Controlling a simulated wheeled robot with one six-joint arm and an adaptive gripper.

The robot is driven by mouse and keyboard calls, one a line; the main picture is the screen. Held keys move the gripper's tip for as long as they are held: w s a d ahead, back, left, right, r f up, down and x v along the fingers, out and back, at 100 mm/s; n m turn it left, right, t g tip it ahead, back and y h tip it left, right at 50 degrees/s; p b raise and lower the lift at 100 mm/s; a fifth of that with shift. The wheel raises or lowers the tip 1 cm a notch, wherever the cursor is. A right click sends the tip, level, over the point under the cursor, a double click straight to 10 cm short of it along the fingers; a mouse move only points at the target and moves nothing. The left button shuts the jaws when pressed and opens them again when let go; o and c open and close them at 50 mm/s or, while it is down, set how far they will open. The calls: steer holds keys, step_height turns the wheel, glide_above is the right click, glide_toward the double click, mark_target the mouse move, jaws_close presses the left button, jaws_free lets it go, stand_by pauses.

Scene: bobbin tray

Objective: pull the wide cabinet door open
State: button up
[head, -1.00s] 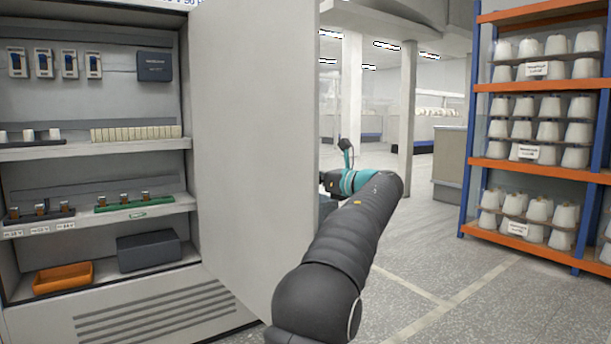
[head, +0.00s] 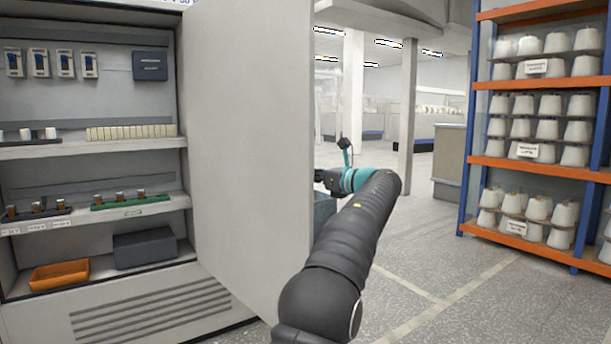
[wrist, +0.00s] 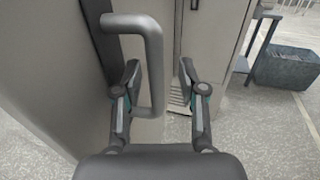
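The cabinet door (head: 240,150) is light grey and stands wide open at the right of the cabinet (head: 150,315), its inner face showing in the head view. Its handle is hidden there. In the wrist view the grey bar handle (wrist: 155,75) rises from the door's outer face. My gripper (wrist: 160,78) is open around the handle bar. The left finger is between bar and door, and the right finger is outside, with a gap to the bar. In the head view my gripper is mostly hidden behind the door's free edge, beyond my dark arm.
Cabinet shelves hold small devices, an orange bin (head: 60,275) and a dark box (head: 146,248). An orange and blue rack (head: 540,170) of white cones stands at the right. Floor between arm and rack is clear. A grey bin (wrist: 287,67) sits beyond the gripper in the wrist view.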

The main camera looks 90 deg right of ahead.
steer(key=shift+w, duration=0.5)
steer(key=v, duration=1.2)
